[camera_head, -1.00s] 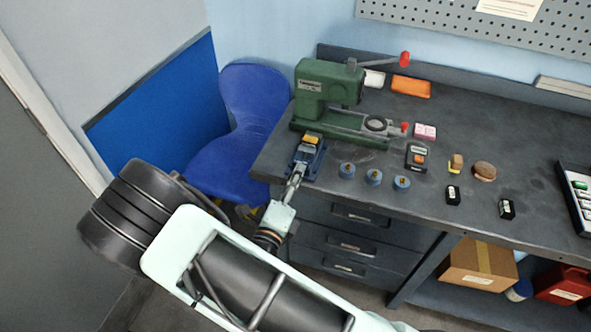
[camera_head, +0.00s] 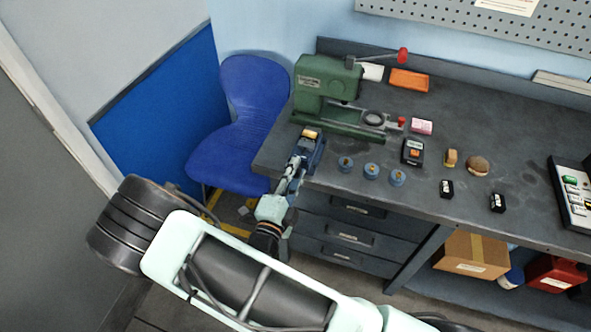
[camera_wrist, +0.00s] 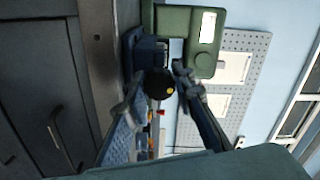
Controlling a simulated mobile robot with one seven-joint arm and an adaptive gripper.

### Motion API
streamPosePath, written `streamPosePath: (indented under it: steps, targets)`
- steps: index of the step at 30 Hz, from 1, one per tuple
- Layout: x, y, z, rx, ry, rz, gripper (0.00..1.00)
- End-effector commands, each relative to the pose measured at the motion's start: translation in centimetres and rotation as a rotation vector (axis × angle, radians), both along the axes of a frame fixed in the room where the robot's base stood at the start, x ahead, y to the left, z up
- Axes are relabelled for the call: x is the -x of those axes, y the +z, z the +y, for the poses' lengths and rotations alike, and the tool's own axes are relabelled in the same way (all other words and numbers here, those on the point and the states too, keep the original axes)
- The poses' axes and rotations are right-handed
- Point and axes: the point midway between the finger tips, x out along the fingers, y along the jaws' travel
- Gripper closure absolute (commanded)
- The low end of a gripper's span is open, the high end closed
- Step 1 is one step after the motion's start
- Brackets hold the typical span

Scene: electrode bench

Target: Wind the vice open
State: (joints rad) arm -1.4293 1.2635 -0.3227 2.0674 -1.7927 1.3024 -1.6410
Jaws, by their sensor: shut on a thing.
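The blue vice (camera_head: 313,150) is at the left front corner of the bench. A tan block (camera_head: 310,134) shows at its top. My gripper (camera_head: 292,177) reaches up to the front of the vice. In the wrist view the blue vice body (camera_wrist: 148,52) is straight ahead, with a round black knob (camera_wrist: 160,84) bearing a yellow dot in front of it. My gripper (camera_wrist: 157,90) has one finger on each side of this knob and is shut on it. The rest of the vice's screw and handle is hidden behind the knob and fingers.
A green press (camera_head: 325,90) stands just behind the vice. Three blue round pieces (camera_head: 371,171) and a dark meter (camera_head: 412,152) lie to the right. A blue chair (camera_head: 240,125) stands left of the bench. Drawers (camera_head: 345,232) are below the bench top.

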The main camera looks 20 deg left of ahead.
Motion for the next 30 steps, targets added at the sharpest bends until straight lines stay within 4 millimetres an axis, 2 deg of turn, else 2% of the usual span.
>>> streamPosePath:
  steps: [12, 13, 18, 26, 30]
  targets:
    - [0.1, -0.1, 0.1, 0.007, 0.002, 0.002, 1.0]
    - [0.1, -0.1, 0.1, 0.007, 0.002, 0.002, 0.76]
    - [0.0, -0.1, 0.1, 0.006, 0.001, 0.002, 0.59]
    - [0.1, 0.0, 0.0, 0.006, 0.001, 0.002, 0.59]
    - [1.0, -0.1, 0.2, 0.005, 0.002, 0.002, 0.59]
